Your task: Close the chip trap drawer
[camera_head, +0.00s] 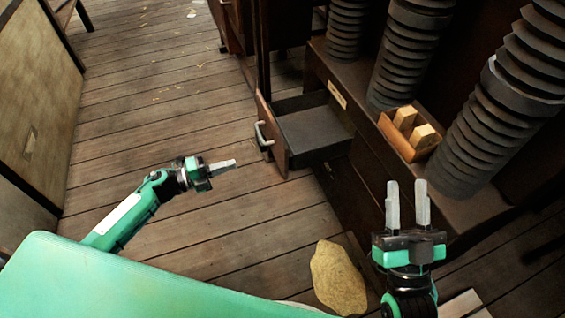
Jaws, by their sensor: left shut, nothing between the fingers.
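The chip trap drawer (314,131) sticks out from the front of the dark wooden press base, its dark tray empty as far as I can see. Its wooden front (272,138) faces left and carries a pale metal handle (261,133). My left gripper (233,163) is shut and empty, a short way to the left of the drawer front and apart from it. My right gripper (407,187) has its two fingers apart, pointing up the picture, in front of the press base and right of the drawer.
Ribbed dark columns (405,55) stand on the press base. A small wooden box (408,143) with pale blocks sits between them. A tan sack-like object (338,278) lies on the floor below the drawer. A pale cabinet (38,110) stands far left. Plank floor (160,110) is open between.

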